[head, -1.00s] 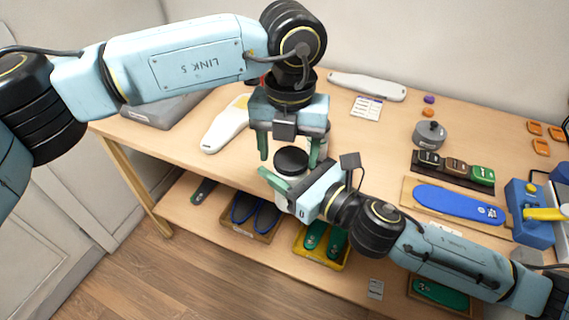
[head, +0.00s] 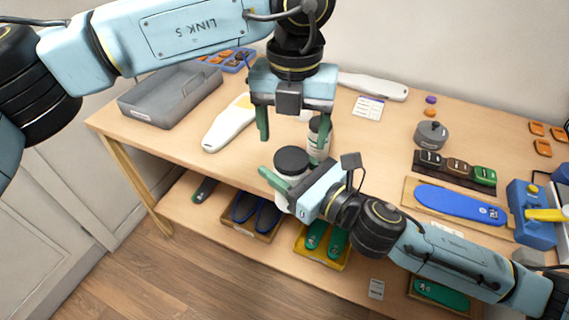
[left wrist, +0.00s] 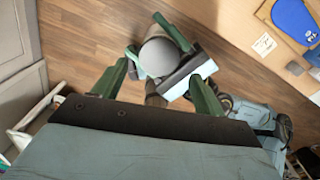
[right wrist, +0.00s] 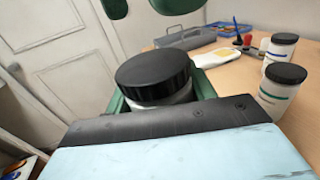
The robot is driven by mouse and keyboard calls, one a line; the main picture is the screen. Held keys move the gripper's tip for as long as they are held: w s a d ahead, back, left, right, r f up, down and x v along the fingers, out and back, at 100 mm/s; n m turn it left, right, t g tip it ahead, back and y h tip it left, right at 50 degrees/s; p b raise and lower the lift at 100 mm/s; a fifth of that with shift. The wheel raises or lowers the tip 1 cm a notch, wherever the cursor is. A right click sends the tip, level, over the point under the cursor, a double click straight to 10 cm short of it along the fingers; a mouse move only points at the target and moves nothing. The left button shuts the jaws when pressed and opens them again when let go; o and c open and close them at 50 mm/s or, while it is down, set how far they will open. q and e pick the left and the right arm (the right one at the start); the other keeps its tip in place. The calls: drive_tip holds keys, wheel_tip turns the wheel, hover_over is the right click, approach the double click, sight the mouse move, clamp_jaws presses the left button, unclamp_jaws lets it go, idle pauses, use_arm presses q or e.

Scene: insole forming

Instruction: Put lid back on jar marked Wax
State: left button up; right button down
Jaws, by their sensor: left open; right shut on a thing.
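A white jar (head: 283,180) with a black lid (head: 291,160) on top is held by my right gripper (right wrist: 160,95), near the front edge of the table. In the right wrist view the black lid (right wrist: 153,74) sits level on the white jar body, between the green fingers. The jar's label is hidden, so I cannot read any marking. My left gripper (head: 294,126) is open and empty above the lid, fingers pointing down and apart from it. The left wrist view shows the lid top (left wrist: 158,57) beyond the open fingers.
Two more white jars with black lids, one (right wrist: 281,50) behind another (right wrist: 281,86), stand on the table close to the held jar. A grey tray (head: 150,112) is at the back left. A white insole-shaped piece (head: 228,130) lies left of my left gripper.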

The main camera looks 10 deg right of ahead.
sight(290, 157)
use_arm(q)
wheel_tip(290, 157, up, 3)
drive_tip(key=n, duration=0.6)
drive_tip(key=shift+r+n, duration=0.2)
drive_tip(key=shift+n, duration=0.1)
wheel_tip(290, 157, down, 8)
drive_tip(key=shift+f, duration=0.1)
idle(0.4)
drive_tip(key=c, duration=1)
drive_tip(key=m, duration=0.6)
drive_tip(key=shift+w+a+m, duration=0.1)
drive_tip(key=shift+m, duration=0.2)
